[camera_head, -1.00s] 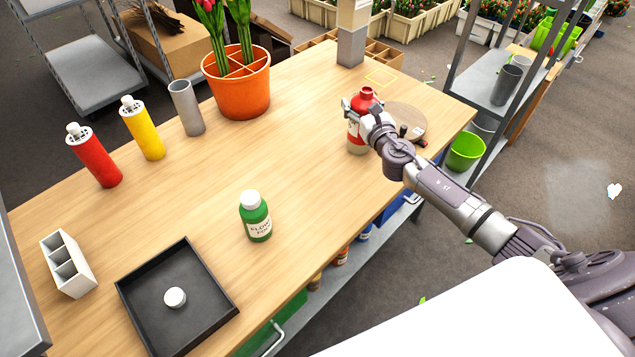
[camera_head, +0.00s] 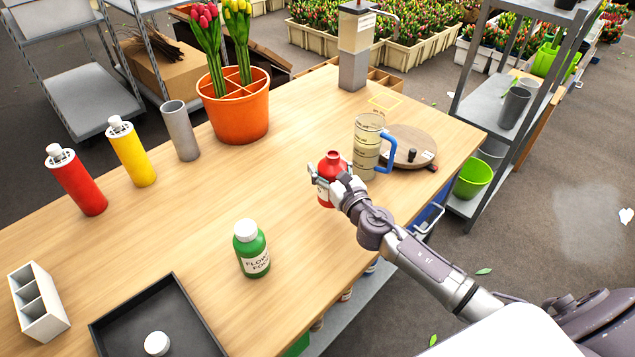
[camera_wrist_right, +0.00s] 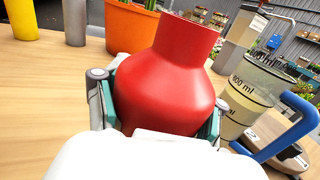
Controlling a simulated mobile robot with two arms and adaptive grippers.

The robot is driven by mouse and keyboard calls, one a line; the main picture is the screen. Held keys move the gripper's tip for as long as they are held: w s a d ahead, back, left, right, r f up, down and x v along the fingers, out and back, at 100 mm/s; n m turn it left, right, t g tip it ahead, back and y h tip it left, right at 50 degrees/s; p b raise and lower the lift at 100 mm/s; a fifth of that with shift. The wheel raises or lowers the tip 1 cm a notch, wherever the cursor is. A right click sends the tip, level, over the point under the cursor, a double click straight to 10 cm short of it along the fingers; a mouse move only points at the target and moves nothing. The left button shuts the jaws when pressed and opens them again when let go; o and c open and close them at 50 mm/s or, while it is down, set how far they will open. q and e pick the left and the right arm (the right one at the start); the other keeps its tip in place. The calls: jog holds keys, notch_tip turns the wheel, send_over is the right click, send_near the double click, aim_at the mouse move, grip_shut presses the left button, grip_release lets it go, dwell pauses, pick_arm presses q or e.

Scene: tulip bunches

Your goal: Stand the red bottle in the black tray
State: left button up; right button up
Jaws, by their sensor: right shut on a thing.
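The red bottle (camera_head: 328,168) is upright at the table's right part, with an open-looking neck and no cap showing. My right gripper (camera_head: 333,186) is shut around its body. In the right wrist view the bottle (camera_wrist_right: 172,85) fills the space between the two fingers (camera_wrist_right: 160,112). I cannot tell whether its base touches the table. The black tray (camera_head: 200,315) lies at the front left of the table, cut off by the lower picture edge. A white cap (camera_head: 157,343) lies in it. My left gripper is not in view.
A green flower food bottle (camera_head: 252,250) stands between the tray and the red bottle. A measuring jug (camera_head: 366,145) with a blue handle stands behind the red bottle, beside a round wooden board (camera_head: 410,140). A white divided holder (camera_head: 40,302) is left of the tray.

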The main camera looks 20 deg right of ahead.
jog(key=f+b, duration=0.1)
jog(key=f, duration=0.1)
jog(key=w+a+f+b, duration=0.1)
jog(key=w+f+b, duration=0.1)
jog(key=f, duration=0.1)
jog(key=shift+a+f, duration=0.3)
jog(key=shift+a, duration=0.05)
jog(key=shift+f, duration=0.1)
jog(key=shift+f, duration=0.1)
jog(key=o, duration=1.3)
